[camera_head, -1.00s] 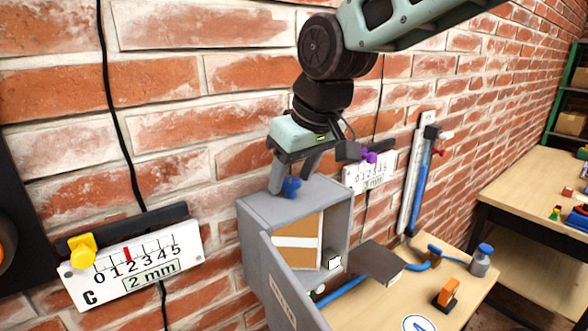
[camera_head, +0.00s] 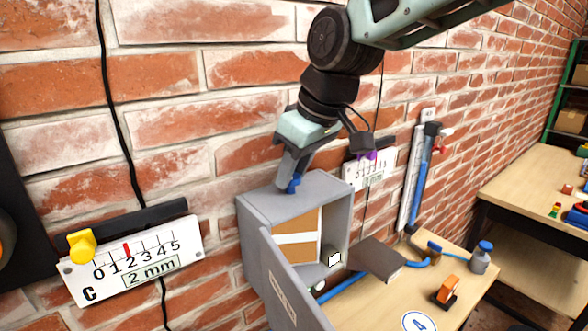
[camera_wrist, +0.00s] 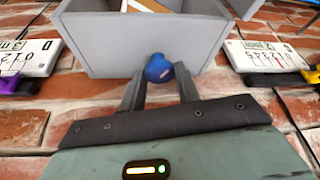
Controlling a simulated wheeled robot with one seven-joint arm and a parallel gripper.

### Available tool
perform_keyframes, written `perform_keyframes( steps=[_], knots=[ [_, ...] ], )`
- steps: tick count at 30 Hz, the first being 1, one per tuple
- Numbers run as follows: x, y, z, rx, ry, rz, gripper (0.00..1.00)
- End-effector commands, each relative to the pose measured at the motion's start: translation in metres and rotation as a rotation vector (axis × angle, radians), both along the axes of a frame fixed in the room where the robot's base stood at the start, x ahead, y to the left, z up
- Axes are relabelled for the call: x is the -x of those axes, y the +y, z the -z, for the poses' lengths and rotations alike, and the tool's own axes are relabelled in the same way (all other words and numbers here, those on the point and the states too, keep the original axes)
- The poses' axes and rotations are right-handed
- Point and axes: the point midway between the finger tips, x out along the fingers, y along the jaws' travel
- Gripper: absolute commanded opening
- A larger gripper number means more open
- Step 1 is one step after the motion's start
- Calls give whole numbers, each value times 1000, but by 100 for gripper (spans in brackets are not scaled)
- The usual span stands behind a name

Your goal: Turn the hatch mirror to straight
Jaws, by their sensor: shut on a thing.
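The grey wall box (camera_head: 322,187), apparently the hatch, has its door (camera_head: 285,290) hanging open. A blue knob (camera_head: 293,186) sits on its top; it also shows in the wrist view (camera_wrist: 158,69). My gripper (camera_head: 290,183) comes down from above and is shut on the knob, with one finger on each side of it in the wrist view (camera_wrist: 160,82). Inside the box are a tan panel with a white band (camera_head: 297,240) and a small white piece (camera_head: 334,259). I cannot tell for sure which part is the mirror or its exact angle.
A gauge card with a yellow knob (camera_head: 82,245) is on the wall at left. Another card (camera_head: 368,171) with a purple knob is just right of my gripper. A wooden bench (camera_head: 385,300) with a grey plate (camera_head: 375,258), orange block (camera_head: 447,288) and bottle (camera_head: 482,257) lies below.

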Motion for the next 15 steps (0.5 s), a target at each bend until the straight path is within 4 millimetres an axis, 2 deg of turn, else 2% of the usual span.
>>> perform_keyframes(
  steps=[15],
  knots=[
    [-4,-2,-1,-3,-3,-380,9]
  ],
)
